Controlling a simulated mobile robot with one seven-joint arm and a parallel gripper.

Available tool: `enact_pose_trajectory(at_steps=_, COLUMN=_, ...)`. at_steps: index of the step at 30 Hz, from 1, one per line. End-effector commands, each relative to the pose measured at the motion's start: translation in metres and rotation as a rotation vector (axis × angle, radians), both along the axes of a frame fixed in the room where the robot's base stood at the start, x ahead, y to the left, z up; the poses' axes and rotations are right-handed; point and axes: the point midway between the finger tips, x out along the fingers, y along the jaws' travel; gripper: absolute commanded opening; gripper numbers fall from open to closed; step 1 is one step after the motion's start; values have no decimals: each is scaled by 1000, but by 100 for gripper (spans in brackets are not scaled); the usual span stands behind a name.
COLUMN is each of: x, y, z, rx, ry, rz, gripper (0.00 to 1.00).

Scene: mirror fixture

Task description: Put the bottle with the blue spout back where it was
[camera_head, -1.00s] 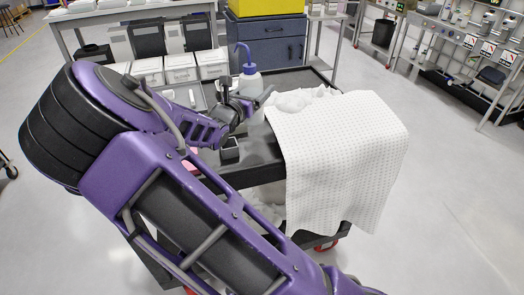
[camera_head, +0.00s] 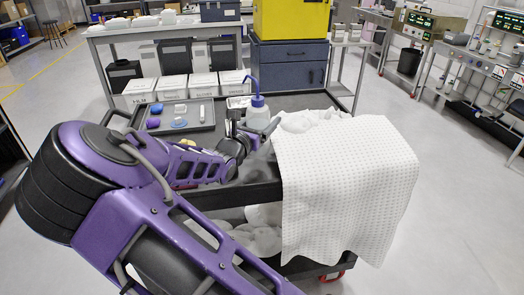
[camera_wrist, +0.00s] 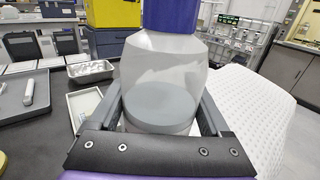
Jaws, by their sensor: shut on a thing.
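The bottle with the blue spout (camera_head: 257,113) is translucent white with a blue cap and a bent blue tube. It is upright over the black cart top (camera_head: 310,101), just left of the white cloth. My gripper (camera_head: 247,138) is shut on its body. In the wrist view the bottle (camera_wrist: 160,75) fills the middle, with a finger on each side, clear liquid low inside and the blue cap cut off at the top. Its base is hidden by the gripper, so I cannot tell whether it touches the cart.
A white textured cloth (camera_head: 350,185) drapes over the cart's right side. A dark tray (camera_head: 155,130) with small coloured items lies at the cart's left. A metal dish (camera_wrist: 91,72) and a shallow white tray (camera_wrist: 82,104) lie left of the bottle. White boxes (camera_head: 171,88) stand behind.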

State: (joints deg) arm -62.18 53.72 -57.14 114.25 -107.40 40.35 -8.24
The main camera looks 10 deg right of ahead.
Motion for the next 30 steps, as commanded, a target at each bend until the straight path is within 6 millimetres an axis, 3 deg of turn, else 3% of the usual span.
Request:
enact_pose_trajectory(at_steps=3, x=0, y=0, z=-19, rx=-3, ry=-1, rz=0, gripper=51)
enact_pose_trajectory(at_steps=8, x=0, y=0, z=-30, rx=0, ry=-2, rz=0, gripper=51)
enact_pose_trajectory(at_steps=15, x=0, y=0, z=-61, rx=-3, ry=0, rz=0, gripper=51)
enact_pose_trajectory(at_steps=27, x=0, y=-1, z=-66, rx=0, ry=-3, rz=-1, gripper=51)
enact_pose_trajectory(at_steps=28, x=0, y=0, z=-66, rx=1, ry=-1, rz=0, gripper=85)
enact_pose_trajectory(at_steps=30, x=0, y=0, z=-66, rx=1, ry=-1, rz=0, gripper=97)
